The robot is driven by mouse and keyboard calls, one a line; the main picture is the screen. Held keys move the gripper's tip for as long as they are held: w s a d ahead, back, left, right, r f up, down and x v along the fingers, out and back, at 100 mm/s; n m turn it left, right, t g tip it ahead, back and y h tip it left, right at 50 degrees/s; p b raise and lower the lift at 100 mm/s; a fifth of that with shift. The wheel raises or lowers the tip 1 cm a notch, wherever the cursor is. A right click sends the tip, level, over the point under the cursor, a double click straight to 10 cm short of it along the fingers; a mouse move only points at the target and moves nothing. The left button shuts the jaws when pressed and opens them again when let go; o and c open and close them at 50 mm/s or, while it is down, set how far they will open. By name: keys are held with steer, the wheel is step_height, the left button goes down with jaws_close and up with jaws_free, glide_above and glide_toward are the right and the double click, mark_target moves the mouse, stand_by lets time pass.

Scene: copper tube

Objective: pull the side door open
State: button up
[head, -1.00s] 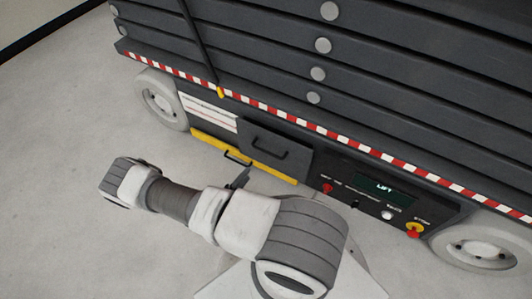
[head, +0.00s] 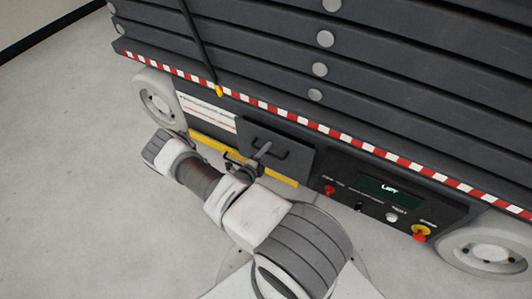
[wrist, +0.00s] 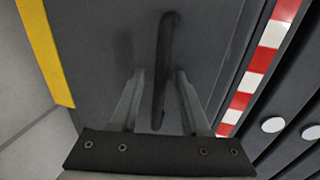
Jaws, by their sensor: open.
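The side door is a dark grey panel (head: 298,160) low on the side of the lift, with a black bar handle (head: 282,153). In the wrist view the handle (wrist: 166,45) stands upright in the picture against the door's flat face (wrist: 105,50). My gripper (head: 262,152) is at the door's front, by the handle. In the wrist view my gripper (wrist: 160,72) is open, with one finger on each side of the handle's lower part. Small gaps show between the fingers and the bar. The door looks shut.
A control panel (head: 385,192) with a display and a red-yellow button (head: 421,232) lies right of the door. Wheels (head: 158,97) (head: 487,250) flank the side. A yellow strip (head: 215,147) runs below, a red-white striped edge (head: 345,149) above. Floor at left is clear.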

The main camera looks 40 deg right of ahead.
jaws_close()
stand_by(1.4)
